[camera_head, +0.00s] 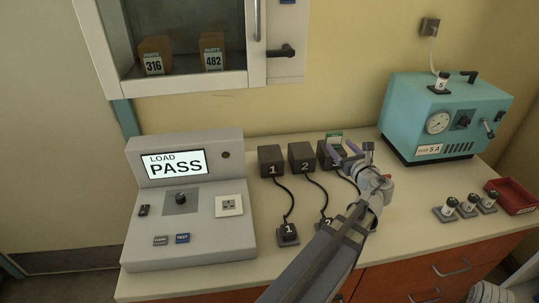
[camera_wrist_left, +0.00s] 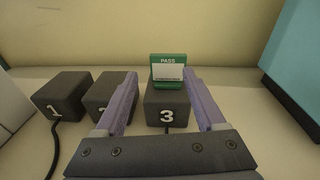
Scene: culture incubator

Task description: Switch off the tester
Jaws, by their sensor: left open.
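The tester (camera_head: 190,250) is a grey console at the left of the counter. Its screen (camera_head: 174,164) is lit and reads LOAD PASS. A small black switch (camera_head: 143,210) sits at the left of its panel, beside a black knob (camera_head: 180,198). My left gripper (camera_head: 350,150) is open, well to the right of the tester, near black box 3 (camera_wrist_left: 166,112). A green PASS card (camera_wrist_left: 168,62) stands on that box between its fingers, apart from them. My right gripper is out of view.
Black boxes 1 (camera_head: 271,160) and 2 (camera_head: 301,157) have cords to plugs in front. A teal machine (camera_head: 440,115), several small labelled items and a red tray (camera_head: 512,196) are at the right. A wall cabinet (camera_head: 190,80) hangs above the tester.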

